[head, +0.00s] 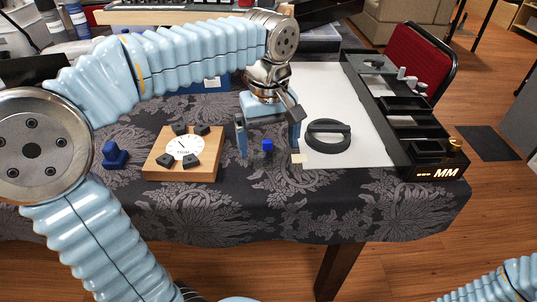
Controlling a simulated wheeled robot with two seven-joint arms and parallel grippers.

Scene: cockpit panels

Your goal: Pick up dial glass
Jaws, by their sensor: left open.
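My left gripper (268,140) points down over the patterned tablecloth, its two fingers apart. A small blue knob-like piece (267,146) shows between the fingertips; I cannot tell if either finger touches it. No clear pane of glass can be made out. A round black disc with a raised bar (328,135) lies on the white sheet, just right of the gripper. A white dial face (185,147) with black corner pieces sits on a wooden block (160,167), left of the gripper. My right gripper is out of view; only part of that arm shows at bottom right.
A blue knobbed piece (115,155) stands left of the wooden block. A small pale piece (297,158) lies near the right finger. A black compartment tray (425,148) runs along the table's right side. The white sheet (335,88) is mostly clear behind the disc.

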